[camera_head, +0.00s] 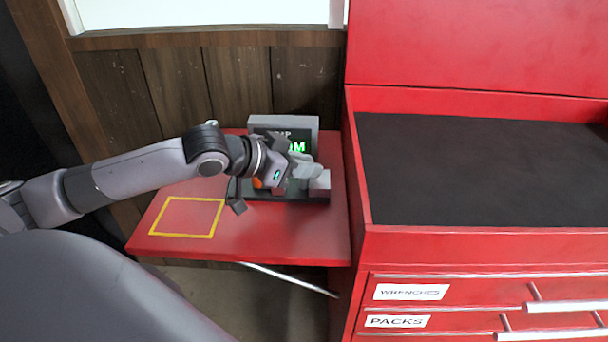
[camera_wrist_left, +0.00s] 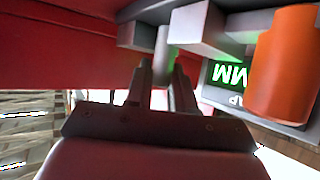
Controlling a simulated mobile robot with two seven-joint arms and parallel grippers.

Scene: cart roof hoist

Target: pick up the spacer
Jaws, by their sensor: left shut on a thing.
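My left gripper (camera_head: 292,168) reaches over a grey gauge (camera_head: 283,122) with a green-lit display on the red side shelf. In the left wrist view, my two dark fingers (camera_wrist_left: 162,88) are closed about a small grey cylinder (camera_wrist_left: 164,58), which looks like the spacer. It is next to pale grey blocks (camera_wrist_left: 197,28) of the gauge. I cannot tell whether it touches them. An orange cylinder (camera_wrist_left: 285,65) stands to the right in that view, by the display (camera_wrist_left: 229,75). In the head view the gripper hides most of the spacer. My right gripper is not in view.
The red shelf (camera_head: 290,240) has a yellow outlined square (camera_head: 163,234) at its left, with nothing in it. A red tool cart (camera_head: 367,250) with a dark top mat (camera_head: 480,170) and labelled drawers rises right beside the shelf. A wooden wall (camera_head: 180,90) stands behind.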

